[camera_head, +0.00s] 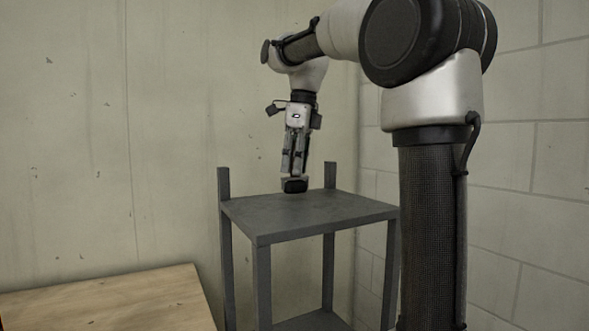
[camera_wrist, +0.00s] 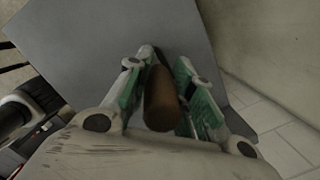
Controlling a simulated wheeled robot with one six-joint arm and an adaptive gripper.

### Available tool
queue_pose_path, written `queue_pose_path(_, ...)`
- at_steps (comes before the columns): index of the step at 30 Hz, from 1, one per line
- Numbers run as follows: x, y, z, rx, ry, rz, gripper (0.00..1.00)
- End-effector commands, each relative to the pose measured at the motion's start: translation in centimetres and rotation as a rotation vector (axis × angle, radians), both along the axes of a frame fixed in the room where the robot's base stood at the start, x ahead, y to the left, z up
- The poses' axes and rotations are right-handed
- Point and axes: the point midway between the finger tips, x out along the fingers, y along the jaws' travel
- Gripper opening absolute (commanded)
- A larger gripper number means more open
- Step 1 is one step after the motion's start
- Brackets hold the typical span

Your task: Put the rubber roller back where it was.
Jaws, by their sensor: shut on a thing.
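My gripper (camera_head: 295,165) points down over the grey metal stand (camera_head: 340,212) and is shut on the rubber roller. In the wrist view the roller's brown handle (camera_wrist: 162,100) sits between the two green-lined fingers. In the head view the roller's dark end (camera_head: 294,185) shows just below the fingertips, close above or touching the back part of the stand's top; I cannot tell which. The stand's top also fills the upper middle of the wrist view (camera_wrist: 110,35). The rest of the roller is largely hidden by the fingers.
The stand's top looks otherwise bare, with two short posts (camera_head: 224,183) rising at its back corners. A lower shelf (camera_head: 315,321) shows beneath. A wooden tabletop (camera_head: 110,305) is at lower left. Walls stand close behind and to the right.

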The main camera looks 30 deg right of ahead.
Motion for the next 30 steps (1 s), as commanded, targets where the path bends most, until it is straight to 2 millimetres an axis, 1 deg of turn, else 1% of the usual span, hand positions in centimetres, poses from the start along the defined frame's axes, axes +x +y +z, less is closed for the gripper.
queue_pose_path(1,-0.04,0.0,-0.59,0.0,0.0,0.0,0.0)
queue_pose_path(3,-0.06,0.0,-1.09,0.0,0.0,0.0,0.0)
queue_pose_path(14,0.0,0.0,-1.42,0.0,-0.002,0.001,0.0)
queue_pose_path(15,0.0,0.0,-1.46,0.0,-0.002,0.001,0.27)
queue_pose_path(17,0.0,0.0,-1.45,0.0,-0.002,0.001,0.38)
queue_pose_path(18,0.0,0.0,-1.45,0.0,-0.002,0.001,0.45)
queue_pose_path(27,0.0,0.0,-1.38,0.0,-0.002,0.001,0.45)
queue_pose_path(30,-0.02,-0.04,-0.78,0.0,-0.001,0.0,0.45)
